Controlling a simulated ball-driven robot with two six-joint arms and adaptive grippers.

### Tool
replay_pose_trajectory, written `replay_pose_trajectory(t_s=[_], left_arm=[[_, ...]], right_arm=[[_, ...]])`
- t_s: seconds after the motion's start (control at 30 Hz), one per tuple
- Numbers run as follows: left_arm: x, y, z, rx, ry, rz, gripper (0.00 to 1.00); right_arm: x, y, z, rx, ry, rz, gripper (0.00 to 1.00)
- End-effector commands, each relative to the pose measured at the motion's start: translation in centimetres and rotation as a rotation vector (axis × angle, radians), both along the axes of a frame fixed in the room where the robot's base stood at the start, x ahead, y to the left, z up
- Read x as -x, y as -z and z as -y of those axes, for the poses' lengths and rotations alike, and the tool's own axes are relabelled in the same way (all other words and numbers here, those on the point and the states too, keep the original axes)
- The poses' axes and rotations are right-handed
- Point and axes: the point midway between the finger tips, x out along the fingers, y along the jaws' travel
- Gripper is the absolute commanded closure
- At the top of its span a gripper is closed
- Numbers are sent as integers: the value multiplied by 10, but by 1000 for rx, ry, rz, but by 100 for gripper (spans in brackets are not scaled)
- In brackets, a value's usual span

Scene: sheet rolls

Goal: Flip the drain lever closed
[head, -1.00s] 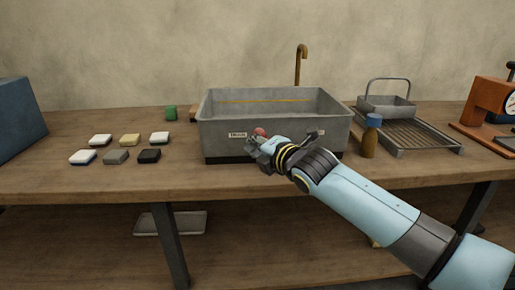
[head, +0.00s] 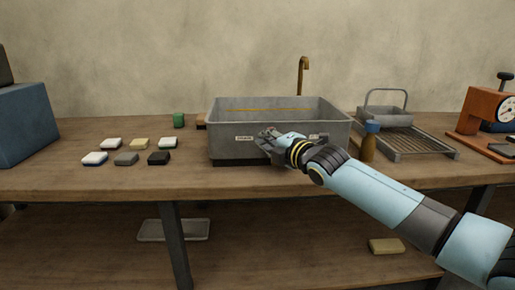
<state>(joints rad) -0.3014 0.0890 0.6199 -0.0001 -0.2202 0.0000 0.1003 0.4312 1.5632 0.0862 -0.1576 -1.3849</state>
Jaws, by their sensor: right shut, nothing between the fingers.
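The grey sink basin (head: 226,120) stands on the wooden workbench. Its front wall carries a small white label (head: 244,138) on the left, too small to read surely, and another on the right, partly behind my arm. My right gripper (head: 264,138) is shut and empty, in front of the middle of this wall, just right of the left label. The drain lever cannot be made out; my gripper covers that part of the wall. I cannot tell whether the gripper touches it. My left gripper is not in view.
A brown bottle with a blue cap (head: 369,142) stands right of the sink, beside a drying rack (head: 420,144). Several small blocks (head: 126,159) lie left on the bench. A brass tap (head: 302,75) rises behind. The bench front between blocks and sink is clear.

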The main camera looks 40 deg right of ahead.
Motion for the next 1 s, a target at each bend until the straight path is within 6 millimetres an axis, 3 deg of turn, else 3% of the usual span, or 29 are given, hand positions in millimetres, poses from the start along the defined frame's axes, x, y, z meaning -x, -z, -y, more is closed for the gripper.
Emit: replay_pose_trajectory(t_s=[0.13,0.3,0.7,1.0], left_arm=[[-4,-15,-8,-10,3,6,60],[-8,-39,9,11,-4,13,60],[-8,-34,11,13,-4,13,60],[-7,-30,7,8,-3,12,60]], right_arm=[[3,-8,4,-57,-6,28,100],[11,-14,18,-265,2,159,100],[28,-12,45,-550,0,335,100],[35,-10,56,-666,-2,407,100]])
